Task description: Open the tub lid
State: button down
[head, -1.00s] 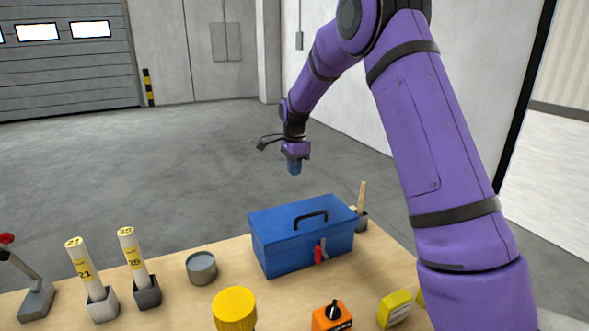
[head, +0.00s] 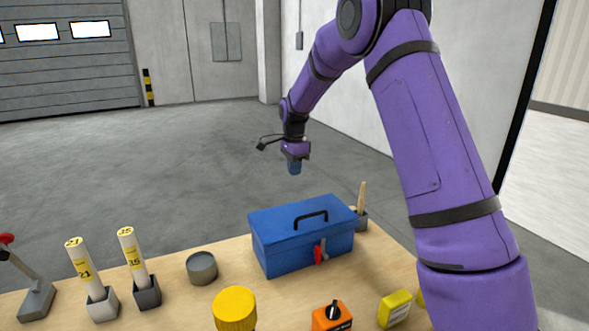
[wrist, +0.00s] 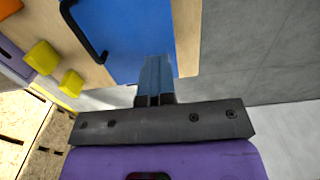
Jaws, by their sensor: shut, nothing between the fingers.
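The tub is a blue box (head: 302,248) on the wooden table. Its flat blue lid (head: 280,220) is down on it and has a black arched handle (head: 311,216) on top. A red latch (head: 320,254) is on its front face. In the wrist view the lid (wrist: 135,35) and part of the black handle (wrist: 84,38) show ahead of the fingers. My gripper (head: 294,168) is shut and empty, in the air above and behind the box, apart from it. Its blue fingers show close together in the wrist view (wrist: 155,80).
Around the box stand a grey round tin (head: 201,268), two white labelled tubes (head: 132,255) in holders, a yellow-capped jar (head: 234,308), an orange switch box (head: 332,316), a yellow block (head: 395,308) and a small dark holder (head: 361,220) with sticks. The air above the lid is clear.

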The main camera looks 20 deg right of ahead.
jog(key=c, duration=1.8)
grip_release()
jog(key=shift+c, duration=0.2)
jog(key=o, duration=0.7)
notch_tip(320, 180, up, 11)
jog(key=shift+f, duration=0.1)
